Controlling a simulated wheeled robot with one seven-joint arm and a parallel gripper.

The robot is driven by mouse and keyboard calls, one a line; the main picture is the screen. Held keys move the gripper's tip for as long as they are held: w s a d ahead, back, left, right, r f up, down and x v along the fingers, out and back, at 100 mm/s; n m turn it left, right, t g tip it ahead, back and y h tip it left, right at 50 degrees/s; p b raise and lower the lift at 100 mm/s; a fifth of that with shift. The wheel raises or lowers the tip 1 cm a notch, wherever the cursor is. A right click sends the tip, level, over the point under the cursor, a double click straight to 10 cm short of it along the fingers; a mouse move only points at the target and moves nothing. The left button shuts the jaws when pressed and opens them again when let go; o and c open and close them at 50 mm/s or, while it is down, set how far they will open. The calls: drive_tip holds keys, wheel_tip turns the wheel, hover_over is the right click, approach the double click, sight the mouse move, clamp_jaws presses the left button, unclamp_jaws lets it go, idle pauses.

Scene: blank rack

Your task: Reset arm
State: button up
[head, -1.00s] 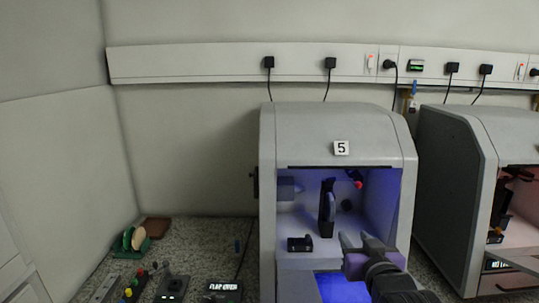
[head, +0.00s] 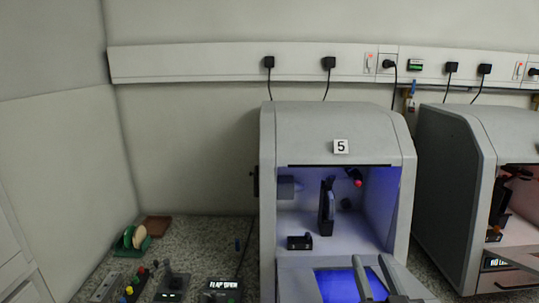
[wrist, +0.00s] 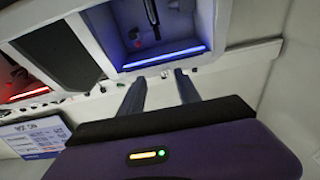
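My gripper (head: 375,278) is at the bottom of the head view, in front of the lower right of the grey machine marked 5 (head: 335,130). Its two fingers are spread apart with nothing between them. In the wrist view my gripper (wrist: 160,85) also shows two separate, empty fingers, pointing towards a blue-lit opening (wrist: 160,50). The rest of my arm is mostly out of the head view.
A second grey machine (head: 455,180) with a reddish-lit opening stands close on the right. Inside machine 5 are a black upright part (head: 327,205) and a small black block (head: 299,242).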

drive_tip(key=s+f+g, duration=0.1)
drive_tip(key=s+f, duration=0.3)
drive_tip(key=s, duration=0.9)
drive_tip(key=s+f+g, duration=0.2)
drive_tip(key=s+f, duration=0.3)
drive_tip(key=s, duration=0.9)
drive_tip(key=s+f+g, duration=0.1)
drive_tip(key=s+f, duration=0.4)
drive_tip(key=s, duration=0.8)
drive_tip(key=shift+s+f+g+b, duration=0.2)
drive_tip(key=shift+s+g+b, duration=0.05)
drive_tip(key=shift+g+b, duration=0.2)
